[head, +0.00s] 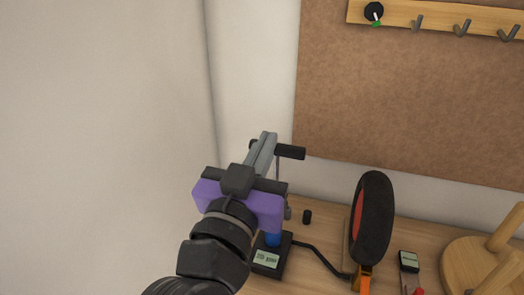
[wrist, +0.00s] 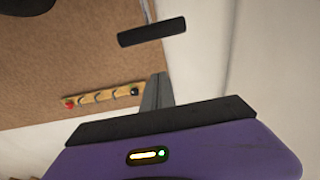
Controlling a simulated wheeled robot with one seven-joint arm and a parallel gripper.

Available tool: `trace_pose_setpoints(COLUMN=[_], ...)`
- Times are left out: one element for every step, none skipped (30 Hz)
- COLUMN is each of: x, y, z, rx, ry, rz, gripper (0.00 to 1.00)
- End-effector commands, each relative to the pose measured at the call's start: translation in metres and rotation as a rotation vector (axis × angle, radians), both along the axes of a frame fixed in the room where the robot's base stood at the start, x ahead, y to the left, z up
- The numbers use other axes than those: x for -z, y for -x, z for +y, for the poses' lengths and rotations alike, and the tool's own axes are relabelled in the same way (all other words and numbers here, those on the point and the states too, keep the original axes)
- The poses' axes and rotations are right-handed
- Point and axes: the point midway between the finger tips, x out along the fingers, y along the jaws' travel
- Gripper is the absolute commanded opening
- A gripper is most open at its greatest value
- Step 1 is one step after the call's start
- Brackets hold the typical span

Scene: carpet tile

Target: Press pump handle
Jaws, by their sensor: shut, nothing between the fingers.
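The floor pump stands on the bench, with a black base (head: 287,258), a blue lower part (head: 273,239) and a thin rod going up to a black crossbar handle (head: 291,152). The handle is raised. My gripper (head: 268,137) is shut and empty, its grey fingers crossing in front of the middle of the handle. In the wrist view the handle (wrist: 152,34) shows apart from the finger tips (wrist: 157,78); contact cannot be told. My purple gripper body hides much of the pump's barrel.
A black hose (head: 318,257) runs from the pump towards a wheel (head: 373,218) on an orange stand. A small black cap (head: 307,216), a small device (head: 408,262) and a wooden stool-like piece (head: 470,264) are on the bench. A hook rail (head: 440,20) hangs on the corkboard.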

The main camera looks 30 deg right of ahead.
Motion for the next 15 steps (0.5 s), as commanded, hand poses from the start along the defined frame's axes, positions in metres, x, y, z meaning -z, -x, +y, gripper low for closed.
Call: trace_pose_setpoints(x=[-0.005, -0.006, -0.008, -0.009, -0.01, -0.012, -0.012, -0.013, -0.015, -0.01, -0.001, 0.005, 0.009, 0.012, 0.016], y=[-0.007, -0.011, -0.017, -0.021, -0.025, -0.031, -0.035, -0.039, -0.044, -0.045, -0.044, -0.043, -0.042, -0.041, -0.041], z=[-0.009, -0.013, -0.018, -0.023, -0.027, -0.032, -0.036, -0.04, -0.045, -0.045, -0.043, -0.042, -0.041, -0.041, -0.04], rx=[0.005, 0.004, 0.004, 0.004, 0.005, 0.003, 0.003, 0.004, 0.003, 0.001, -0.002, -0.002, -0.002, -0.002, -0.001], ry=[0.001, -0.001, 0.002, 0.001, 0.001, 0.002, 0.001, 0.001, 0.0, 0.001, 0.003, 0.003, 0.003, 0.002, 0.003], rz=[-0.001, 0.001, 0.0, 0.001, 0.001, 0.0, 0.001, 0.001, 0.0, 0.004, 0.007, 0.007, 0.006, 0.005, 0.004], gripper=[0.0, 0.0, 0.0, 0.0, 0.0, 0.0, 0.0, 0.0, 0.0, 0.0, 0.0, 0.0, 0.0, 0.0, 0.0])
